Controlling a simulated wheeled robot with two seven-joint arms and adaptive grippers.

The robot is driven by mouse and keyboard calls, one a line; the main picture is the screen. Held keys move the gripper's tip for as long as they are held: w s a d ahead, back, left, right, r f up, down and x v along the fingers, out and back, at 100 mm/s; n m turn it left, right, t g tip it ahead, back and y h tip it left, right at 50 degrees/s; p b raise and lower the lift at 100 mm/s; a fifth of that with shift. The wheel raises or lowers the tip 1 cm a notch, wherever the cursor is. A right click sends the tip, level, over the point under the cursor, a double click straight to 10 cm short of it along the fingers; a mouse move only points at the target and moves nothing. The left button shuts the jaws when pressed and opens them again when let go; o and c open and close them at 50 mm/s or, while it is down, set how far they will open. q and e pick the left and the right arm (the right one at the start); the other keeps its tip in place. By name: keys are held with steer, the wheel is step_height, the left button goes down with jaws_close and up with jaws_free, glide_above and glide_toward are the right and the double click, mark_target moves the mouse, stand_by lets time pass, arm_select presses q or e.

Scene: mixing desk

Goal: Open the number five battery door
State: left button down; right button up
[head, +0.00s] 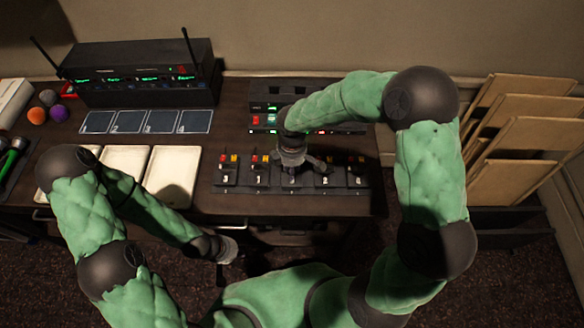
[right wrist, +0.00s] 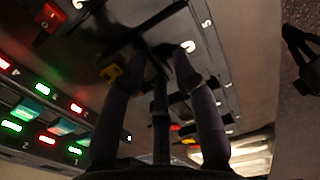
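The battery rack (head: 242,184) is a dark strip of numbered bays along the desk's front edge, with red and yellow pieces behind them. The digits are too small to tell surely which bay is number five. My right gripper (head: 300,167) is over the middle of the rack, hiding part of it. My left gripper (head: 221,274) hangs in front of the desk, away from the rack, pointing down.
A black receiver box (head: 145,92) with antennas stands at the back left. Cream trays (head: 172,178) and dark cards (head: 162,122) lie left of the rack. A panel with lit buttons (head: 262,120) is behind it. Wooden boards (head: 520,145) stand at the right.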

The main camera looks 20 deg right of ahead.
jaws_close()
